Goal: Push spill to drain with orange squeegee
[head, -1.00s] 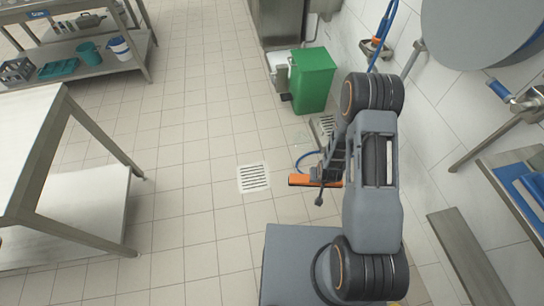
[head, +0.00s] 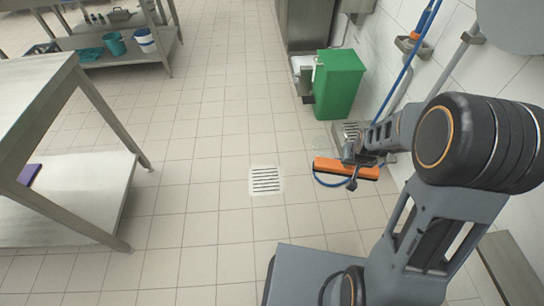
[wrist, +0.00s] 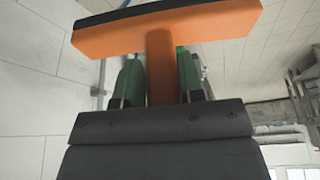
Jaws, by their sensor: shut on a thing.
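The orange squeegee (head: 346,168) is at the right of the head view, with its wide head low over or on the floor; I cannot tell which. In the wrist view, its orange head (wrist: 165,30) spans the top and its stem runs between my green fingers. My gripper (wrist: 160,82) is shut on that stem. The floor drain (head: 266,180), a square slotted grate, lies to the left of the squeegee, apart from it. A faint clear patch, perhaps the spill (head: 322,143), shows on the tiles beyond the squeegee; its edges are hard to make out.
A green bin (head: 339,84) stands beyond the squeegee, with another grate (head: 349,134) near the wall. A blue pole (head: 408,57) hangs in a wall holder. A steel table (head: 60,90) stands left. Floor around the drain is clear.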

